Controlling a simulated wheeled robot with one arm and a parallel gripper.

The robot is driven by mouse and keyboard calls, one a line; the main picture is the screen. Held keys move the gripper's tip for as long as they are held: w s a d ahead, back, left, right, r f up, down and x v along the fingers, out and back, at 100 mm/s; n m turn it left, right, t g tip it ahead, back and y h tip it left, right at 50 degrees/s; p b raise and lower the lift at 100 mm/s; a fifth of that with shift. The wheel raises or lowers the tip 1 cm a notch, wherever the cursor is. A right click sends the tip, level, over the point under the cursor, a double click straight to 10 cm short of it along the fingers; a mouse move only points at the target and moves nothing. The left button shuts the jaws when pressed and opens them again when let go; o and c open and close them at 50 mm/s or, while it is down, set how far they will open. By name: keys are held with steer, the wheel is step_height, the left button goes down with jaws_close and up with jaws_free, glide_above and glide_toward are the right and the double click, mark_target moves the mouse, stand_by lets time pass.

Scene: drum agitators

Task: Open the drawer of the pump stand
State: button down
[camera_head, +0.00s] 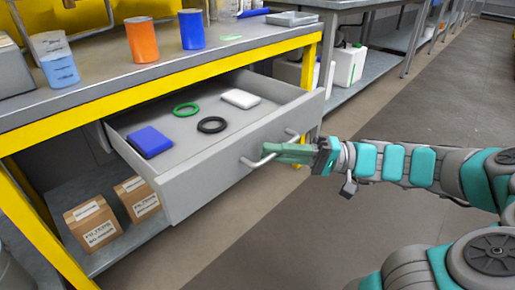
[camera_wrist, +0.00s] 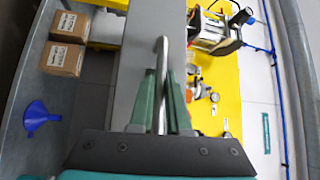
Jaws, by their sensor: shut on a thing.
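The grey drawer (camera_head: 215,165) of the pump stand (camera_head: 200,70) is pulled well out, and its inside shows. It holds a blue box (camera_head: 150,142), a green ring (camera_head: 186,109), a black ring (camera_head: 211,125) and a white block (camera_head: 241,98). My gripper (camera_head: 280,152) is at the drawer front, shut on the metal bar handle (camera_head: 252,162). In the wrist view, the green fingers (camera_wrist: 161,108) lie on either side of the handle (camera_wrist: 161,60), beside the grey drawer front (camera_wrist: 135,60).
Two cardboard boxes (camera_head: 137,197) sit on the lower shelf under the drawer. An orange cylinder (camera_head: 142,40), a blue cylinder (camera_head: 191,29) and a beaker (camera_head: 56,62) stand on the top. A blue funnel (camera_wrist: 40,117) shows in the wrist view. The floor (camera_head: 300,225) before the drawer is clear.

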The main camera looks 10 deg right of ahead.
steer(key=shift+s+d+f, duration=0.1)
steer(key=shift+s+d, duration=0.35)
steer(key=shift+s, duration=0.15)
steer(key=c, duration=0.9)
jaws_free()
steer(key=v, duration=0.7)
steer(key=shift+s+d, duration=0.1)
steer(key=shift+d, duration=0.3)
